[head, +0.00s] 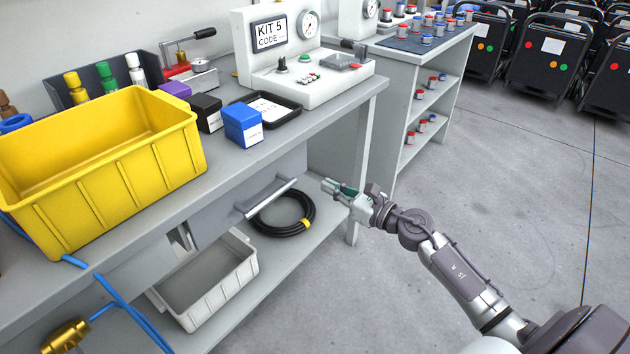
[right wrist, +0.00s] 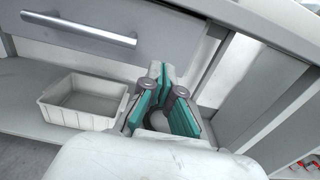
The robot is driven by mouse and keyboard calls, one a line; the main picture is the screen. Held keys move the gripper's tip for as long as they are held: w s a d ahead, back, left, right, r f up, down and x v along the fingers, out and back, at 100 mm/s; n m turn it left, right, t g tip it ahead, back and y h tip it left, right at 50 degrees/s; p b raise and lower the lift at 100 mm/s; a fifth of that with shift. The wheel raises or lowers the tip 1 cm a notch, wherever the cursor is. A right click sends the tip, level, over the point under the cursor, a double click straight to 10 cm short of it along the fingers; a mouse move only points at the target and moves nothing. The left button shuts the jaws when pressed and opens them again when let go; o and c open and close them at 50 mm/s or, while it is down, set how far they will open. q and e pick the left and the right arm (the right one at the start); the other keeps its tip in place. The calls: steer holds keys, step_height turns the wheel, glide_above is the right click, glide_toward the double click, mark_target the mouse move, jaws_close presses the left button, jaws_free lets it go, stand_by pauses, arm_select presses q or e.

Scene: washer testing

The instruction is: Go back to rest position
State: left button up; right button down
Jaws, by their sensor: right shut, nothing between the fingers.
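My right gripper (head: 330,186) reaches in from the lower right in the head view. It is in the air in front of the workbench, just right of the drawer handle and apart from it. In the right wrist view its teal-lined fingers (right wrist: 160,70) are shut with nothing between them. My left gripper is not in the head view.
The workbench (head: 335,88) carries a yellow crate (head: 125,165), a blue box (head: 242,124) and a test panel (head: 300,85). Below are a drawer handle (head: 268,196), a coiled black hose (head: 283,222) and a white bin (head: 215,300). The floor (head: 500,200) to the right is clear.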

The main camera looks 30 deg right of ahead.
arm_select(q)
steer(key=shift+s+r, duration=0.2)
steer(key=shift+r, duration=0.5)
arm_select(e)
steer(key=v, duration=0.4)
steer(key=shift+a+r, duration=0.1)
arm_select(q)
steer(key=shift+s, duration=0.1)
